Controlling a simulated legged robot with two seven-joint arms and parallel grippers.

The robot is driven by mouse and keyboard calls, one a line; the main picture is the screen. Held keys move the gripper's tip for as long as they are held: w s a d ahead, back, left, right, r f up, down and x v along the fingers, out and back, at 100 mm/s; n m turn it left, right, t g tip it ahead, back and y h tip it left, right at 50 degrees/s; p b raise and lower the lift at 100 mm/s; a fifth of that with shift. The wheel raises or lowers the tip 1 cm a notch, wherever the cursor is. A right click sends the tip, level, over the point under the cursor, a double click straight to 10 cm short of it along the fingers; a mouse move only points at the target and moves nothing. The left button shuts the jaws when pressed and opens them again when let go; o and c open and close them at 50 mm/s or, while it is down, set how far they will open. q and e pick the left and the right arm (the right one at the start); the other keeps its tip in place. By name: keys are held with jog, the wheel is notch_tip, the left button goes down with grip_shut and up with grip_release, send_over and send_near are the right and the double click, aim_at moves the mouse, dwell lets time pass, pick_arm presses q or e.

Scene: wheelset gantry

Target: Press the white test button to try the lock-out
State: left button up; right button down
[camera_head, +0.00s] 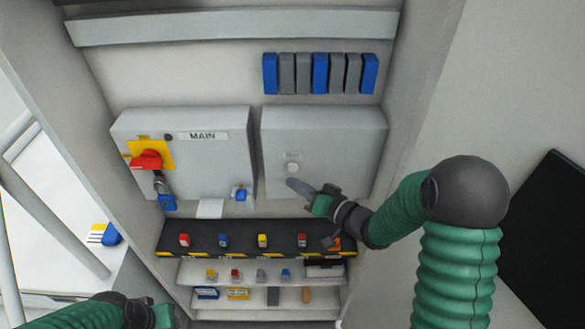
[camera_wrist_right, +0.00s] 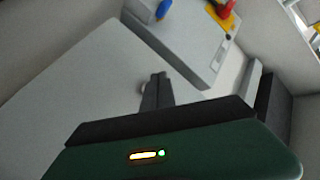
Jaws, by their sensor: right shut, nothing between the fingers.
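The white test button (camera_head: 292,168) is on the front of the plain grey box (camera_head: 340,140), right of the MAIN box (camera_head: 215,158). My right gripper (camera_head: 293,184) is shut and empty, its fingertips just below the button in the head view. In the right wrist view the shut fingers (camera_wrist_right: 158,82) partly cover a small pale knob, the button (camera_wrist_right: 143,88). I cannot tell whether they touch it. The MAIN box bears a red switch handle (camera_head: 146,161) on a yellow plate, with a blue padlock (camera_head: 167,202) hanging below it. My left gripper (camera_head: 163,316) is at the bottom left, mostly cut off.
Below the boxes a dark shelf (camera_head: 210,243) holds several small coloured padlocks, with lower shelves of small items under it. The cabinet's side wall (camera_head: 415,90) stands right of the grey box.

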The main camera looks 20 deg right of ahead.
jog(key=s, duration=0.1)
jog(key=s+a, duration=0.1)
jog(key=s, duration=0.1)
jog(key=shift+d, duration=0.1)
dwell(0.7)
